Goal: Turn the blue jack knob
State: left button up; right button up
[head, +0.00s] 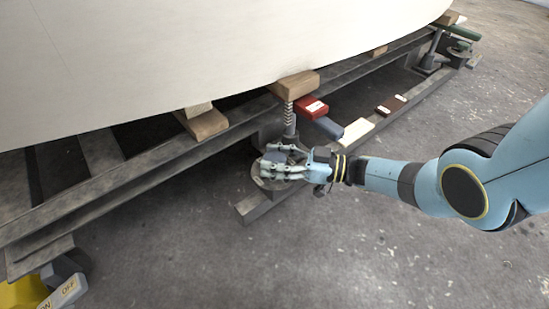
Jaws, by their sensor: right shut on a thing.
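The jack (289,118) stands under the pale hull, with a threaded screw and a wooden block (295,85) on top. My right gripper (268,166) is at the jack's base, coming in from the right. It is shut on the blue jack knob (285,151), which is mostly hidden by the fingers; only a dark blue part shows between them. My left gripper is not in view.
The large hull (190,55) overhangs the steel rails (120,190). Red (311,107), blue-grey (328,128), cream (357,130) and dark red (391,105) blocks lie right of the jack. Another jack (433,52) with a green part stands far right. Open concrete floor lies in front.

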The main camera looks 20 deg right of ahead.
dwell(0.4)
jog(key=o, duration=1.2)
jog(key=shift+s+d, duration=0.1)
jog(key=shift+d, duration=0.05)
jog(key=v, duration=1.1)
jog(key=shift+s+d, duration=0.2)
jog(key=shift+d, duration=0.2)
jog(key=shift+f, duration=0.1)
